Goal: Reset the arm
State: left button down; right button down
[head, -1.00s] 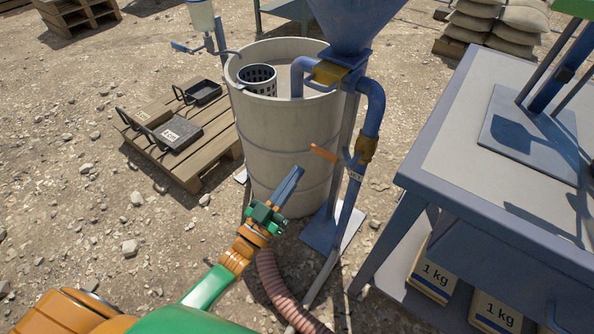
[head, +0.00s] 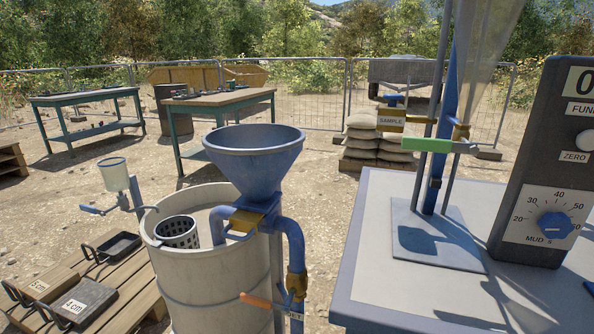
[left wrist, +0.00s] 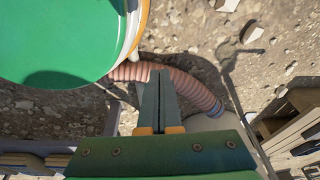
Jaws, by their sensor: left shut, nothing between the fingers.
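My left gripper (left wrist: 158,98) shows in the left wrist view with its two fingers together and nothing between them. Below it lie a pink ribbed hose (left wrist: 190,84) and gravel ground; neither is in its grip. Neither arm shows in the head view. The right gripper is not in view.
In the head view, a grey tank (head: 205,290) with a blue funnel (head: 253,160) above it stands left of a blue-edged table (head: 375,270). A pallet (head: 135,290) with weights lies at left. Green tables stand behind.

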pick_arm(q)
jog(key=s+g, duration=0.2)
jog(key=s, duration=0.3)
notch_tip(320, 180, up, 20)
jog(key=p, duration=2.1)
jog(key=shift+w+r, duration=0.15)
jog(key=shift+w, duration=0.05)
